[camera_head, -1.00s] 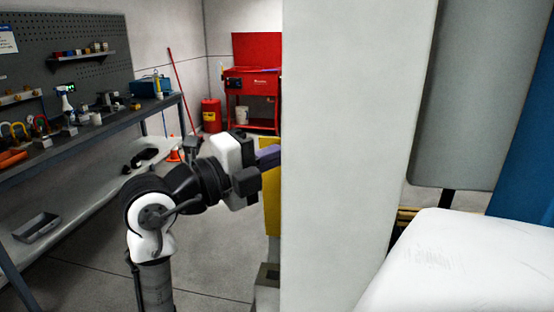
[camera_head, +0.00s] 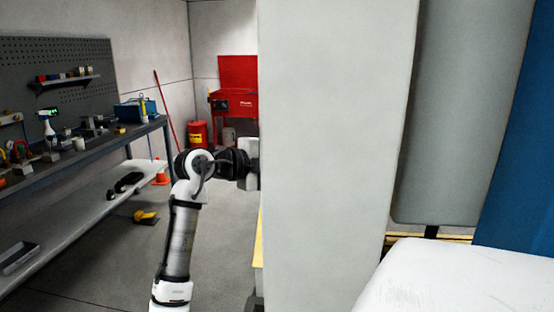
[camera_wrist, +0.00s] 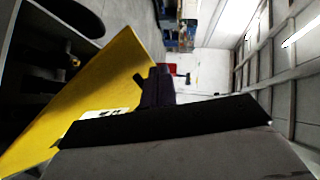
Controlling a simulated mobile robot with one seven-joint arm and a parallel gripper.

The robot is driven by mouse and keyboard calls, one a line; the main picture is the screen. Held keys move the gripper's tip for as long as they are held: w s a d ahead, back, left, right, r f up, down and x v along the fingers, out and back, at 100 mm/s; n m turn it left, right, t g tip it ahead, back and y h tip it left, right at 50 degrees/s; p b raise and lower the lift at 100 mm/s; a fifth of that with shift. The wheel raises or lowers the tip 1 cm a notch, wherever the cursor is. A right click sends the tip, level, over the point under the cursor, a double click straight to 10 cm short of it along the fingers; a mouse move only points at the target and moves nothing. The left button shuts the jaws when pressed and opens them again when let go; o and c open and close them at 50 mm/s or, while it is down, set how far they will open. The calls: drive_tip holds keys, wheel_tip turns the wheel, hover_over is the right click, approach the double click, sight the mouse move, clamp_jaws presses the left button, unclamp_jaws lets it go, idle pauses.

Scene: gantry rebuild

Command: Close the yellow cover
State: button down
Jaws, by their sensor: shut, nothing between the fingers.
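The yellow cover (camera_wrist: 95,95) fills much of the left half of the wrist view as a flat, slanted panel with a small white label near its lower edge. In the head view only a thin strip of the yellow cover (camera_head: 258,250) shows beside the grey column. My gripper (camera_wrist: 157,84) is shut and empty, with dark fingers in front of the cover's right edge. I cannot tell whether they touch it. In the head view the column hides my gripper. A dark interior (camera_wrist: 40,75) shows left of the cover.
The tall grey column (camera_head: 325,150) blocks much of the head view. A workbench with tools (camera_head: 80,152) stands at the left, and a red cabinet (camera_head: 233,104) at the back. A yellow-and-dark object (camera_head: 146,217) lies on the floor. Floor between bench and column is mostly clear.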

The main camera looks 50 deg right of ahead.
drive_tip(key=w+d+f+n+y+b, duration=0.1)
drive_tip(key=d+f, duration=0.3)
drive_tip(key=f, duration=0.4)
drive_tip(key=w+d+f+n+y+b, duration=0.1)
drive_tip(key=w+d+f+y, duration=0.1)
drive_tip(key=f, duration=0.6)
drive_tip(key=shift+w+d+f, duration=0.2)
drive_tip(key=shift+w+d, duration=0.45)
drive_tip(key=shift+d, duration=0.45)
drive_tip(key=b+v, duration=0.3)
drive_tip(key=v, duration=1)
drive_tip(key=shift+w+a+r+b, duration=0.2)
drive_tip(key=shift+w+r+b, duration=0.05)
drive_tip(key=shift+b, duration=0.05)
drive_tip(key=shift+w+a, duration=0.1)
